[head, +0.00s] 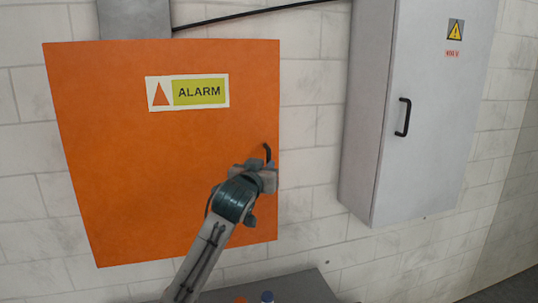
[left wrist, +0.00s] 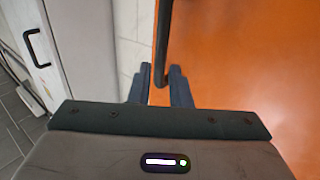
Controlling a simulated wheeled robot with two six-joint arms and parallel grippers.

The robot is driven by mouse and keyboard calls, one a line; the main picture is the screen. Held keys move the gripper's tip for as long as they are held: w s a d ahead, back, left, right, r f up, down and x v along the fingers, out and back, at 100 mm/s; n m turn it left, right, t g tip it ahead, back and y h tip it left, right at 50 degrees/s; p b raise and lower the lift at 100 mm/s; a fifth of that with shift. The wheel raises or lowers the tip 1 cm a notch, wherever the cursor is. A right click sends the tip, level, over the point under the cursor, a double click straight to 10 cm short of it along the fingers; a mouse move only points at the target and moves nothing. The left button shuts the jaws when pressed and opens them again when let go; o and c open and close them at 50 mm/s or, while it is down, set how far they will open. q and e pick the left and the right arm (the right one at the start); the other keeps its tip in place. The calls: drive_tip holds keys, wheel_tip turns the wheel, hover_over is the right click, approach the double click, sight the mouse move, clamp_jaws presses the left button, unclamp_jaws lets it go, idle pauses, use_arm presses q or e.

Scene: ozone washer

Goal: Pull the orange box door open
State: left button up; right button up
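The orange box door (head: 165,185) fills the left half of the head view, flat against the wall, with an ALARM label near its top. It also fills the right of the left wrist view (left wrist: 250,60). A dark handle (head: 267,151) stands upright near the door's right edge. My left gripper (head: 265,174) is at the lower part of this handle. The exact contact is hard to see. My right gripper is not in view.
A grey cabinet (head: 425,115) with a black handle and a warning sign is on the wall to the right. Pale brick wall (head: 310,125) shows between it and the door. A dark grey surface (head: 300,288) lies below, with small orange and blue items on it.

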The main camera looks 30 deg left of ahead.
use_arm(q)
drive_tip(key=p+x, duration=0.1)
drive_tip(key=x, duration=0.3)
drive_tip(key=shift+w+p, duration=0.1)
drive_tip(key=shift+p, duration=0.2)
clamp_jaws()
